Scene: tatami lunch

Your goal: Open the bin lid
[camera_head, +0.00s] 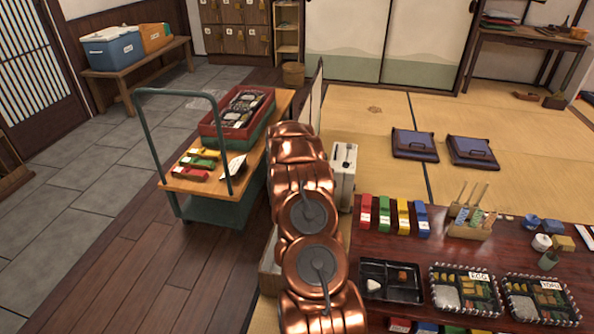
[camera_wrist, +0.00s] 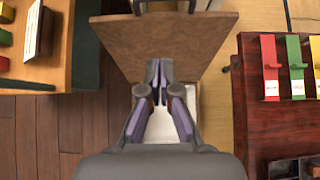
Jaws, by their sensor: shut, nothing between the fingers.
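In the wrist view my gripper (camera_wrist: 160,72) is shut and empty, its fingertips together over a brown board (camera_wrist: 180,38). I cannot tell whether they touch it, or whether the board is the bin lid. A whitish surface (camera_wrist: 163,126) shows between and below the fingers. In the head view my copper arm hides the gripper and much of what lies behind it. A pale box (camera_head: 343,180) with a dark cutlery-like mark shows right of the arm, and a thin upright panel (camera_head: 317,98) stands behind it. The bin and its lid cannot be made out for certain.
A wooden-topped cart (camera_head: 262,163) with a red crate (camera_head: 213,130) stands left of my arm. A dark red table (camera_head: 395,250) with bento boxes and coloured containers stands close on the right. Plank floor (camera_head: 130,260) is clear at lower left.

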